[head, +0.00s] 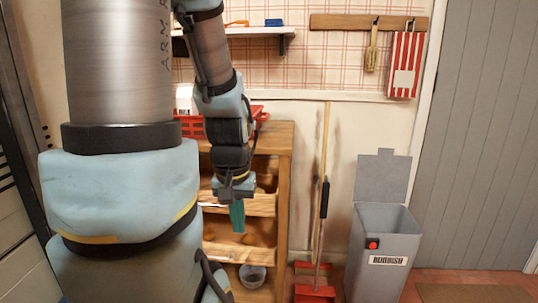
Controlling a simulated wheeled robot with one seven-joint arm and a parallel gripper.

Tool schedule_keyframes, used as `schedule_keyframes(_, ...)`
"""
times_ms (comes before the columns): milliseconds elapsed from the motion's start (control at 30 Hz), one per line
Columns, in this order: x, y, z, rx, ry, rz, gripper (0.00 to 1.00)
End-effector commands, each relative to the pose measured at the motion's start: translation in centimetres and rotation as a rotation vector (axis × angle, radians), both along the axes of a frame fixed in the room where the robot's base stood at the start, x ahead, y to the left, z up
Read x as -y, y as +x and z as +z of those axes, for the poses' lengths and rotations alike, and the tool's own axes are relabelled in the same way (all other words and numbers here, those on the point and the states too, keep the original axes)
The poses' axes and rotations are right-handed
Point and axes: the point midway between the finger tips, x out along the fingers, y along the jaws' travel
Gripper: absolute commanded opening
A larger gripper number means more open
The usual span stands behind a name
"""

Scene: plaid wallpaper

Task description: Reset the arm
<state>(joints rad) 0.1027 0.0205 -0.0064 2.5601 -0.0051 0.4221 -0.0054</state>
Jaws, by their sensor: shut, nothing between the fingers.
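My arm fills the left of the head view, with its thick links close to the camera. My gripper (237,217) hangs pointing down at the end of the arm, in front of the wooden shelf unit (284,190). Its fingers look green and are shut, with nothing held between them. The upper arm links hide much of the left side of the room and part of the shelf unit.
A grey rubbish bin (384,262) with its lid raised stands right of centre. A red dustpan (314,292) and long-handled broom lean by the wall. A wall shelf (262,32) is above.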

Motion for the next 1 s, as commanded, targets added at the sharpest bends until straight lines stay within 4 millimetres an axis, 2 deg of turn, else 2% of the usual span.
schedule_keyframes(33, 0.0, 0.0, 3.4, 0.0, 0.0, 0.0, 0.0)
schedule_keyframes(200, 0.0, 0.0, 8.7, 0.0, 0.0, 0.0, 0.0)
schedule_keyframes(400, 0.0, 0.0, 13.4, 0.0, 0.0, -0.001, 0.0)
schedule_keyframes(600, 0.0, 0.0, 14.9, 0.0, 0.0, -0.001, 0.0)
schedule_keyframes(1000, 0.0, 0.0, 14.7, 0.0, 0.0, 0.0, 0.0)
